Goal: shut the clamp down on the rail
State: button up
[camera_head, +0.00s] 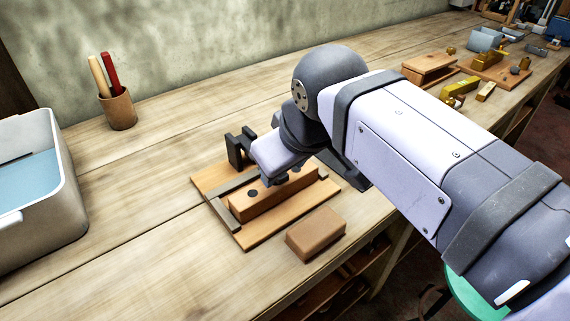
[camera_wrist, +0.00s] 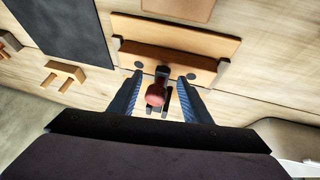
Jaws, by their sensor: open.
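The clamp shows in the wrist view as a dark metal linkage with a red knob (camera_wrist: 156,95) pointing towards the camera. My gripper (camera_wrist: 160,77) is open, with one blue-grey finger on each side of the knob and a gap on both sides. The rail is a long wooden block on a board, with two dark round spots on top; it shows in the wrist view (camera_wrist: 207,69) and the head view (camera_head: 265,204). The clamp's dark end reaches the rail's edge between these spots; contact cannot be told. In the head view my arm hides the knob and most of the clamp.
A loose wooden block (camera_head: 316,233) lies in front of the board. A grey bin (camera_head: 72,190) stands at the left and a cup (camera_head: 118,111) with two handles behind it. Wooden and brass pieces (camera_head: 430,66) lie further right. Bench between cup and board is clear.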

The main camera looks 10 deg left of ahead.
jog(key=shift+r, duration=0.1)
jog(key=b+v, duration=0.2)
jog(key=v, duration=0.5)
jog(key=shift+b, duration=0.3)
dwell(0.3)
